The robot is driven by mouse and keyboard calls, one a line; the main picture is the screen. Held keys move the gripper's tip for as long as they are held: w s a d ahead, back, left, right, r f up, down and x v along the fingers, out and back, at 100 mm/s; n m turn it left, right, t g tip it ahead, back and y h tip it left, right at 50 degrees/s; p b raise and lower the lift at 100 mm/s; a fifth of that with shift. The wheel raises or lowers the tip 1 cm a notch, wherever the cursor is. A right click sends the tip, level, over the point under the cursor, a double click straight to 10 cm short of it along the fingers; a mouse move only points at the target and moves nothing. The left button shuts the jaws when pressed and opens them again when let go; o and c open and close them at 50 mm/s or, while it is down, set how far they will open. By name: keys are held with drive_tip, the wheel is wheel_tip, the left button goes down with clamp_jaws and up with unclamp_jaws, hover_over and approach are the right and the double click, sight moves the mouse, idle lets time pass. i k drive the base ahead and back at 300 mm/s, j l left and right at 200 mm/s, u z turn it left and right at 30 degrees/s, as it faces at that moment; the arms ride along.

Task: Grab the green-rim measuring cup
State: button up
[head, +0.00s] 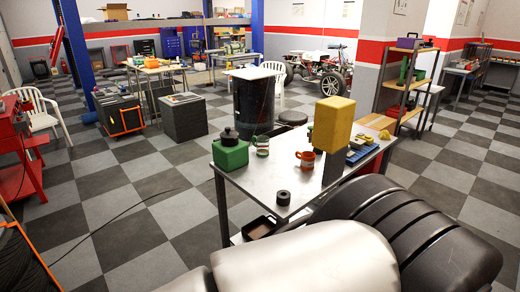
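A small cup with green at its rim and a pale body (262,146) stands on the metal-topped table (255,190). It is near the table's far edge, just right of a green block-shaped container with a black round top (230,150). It is small in the head view, so its handle and markings cannot be made out. An orange-red mug (305,160) stands to its right, apart from it. My gripper is not visible in this view.
A tall yellow block (333,124) with a grey lower part stands right of the mug. A black ring-shaped roll (283,197) sits near the front edge. Blue and yellow items (358,152) lie at the right. A dark drum (254,102) stands behind the table. Checkered floor (150,215) is open at left.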

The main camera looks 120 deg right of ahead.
sight(262, 145)
drive_tip(key=z, duration=4)
drive_tip(key=i+j+z, duration=0.3)
drive_tip(key=i+j, duration=0.25)
drive_tip(key=i, duration=0.2)
drive_tip(key=i+j+z, duration=0.3)
drive_tip(key=i+j, duration=0.4)
drive_tip(key=i+j+z, duration=0.25)
drive_tip(key=i+j, duration=0.4)
drive_tip(key=j, duration=0.25)
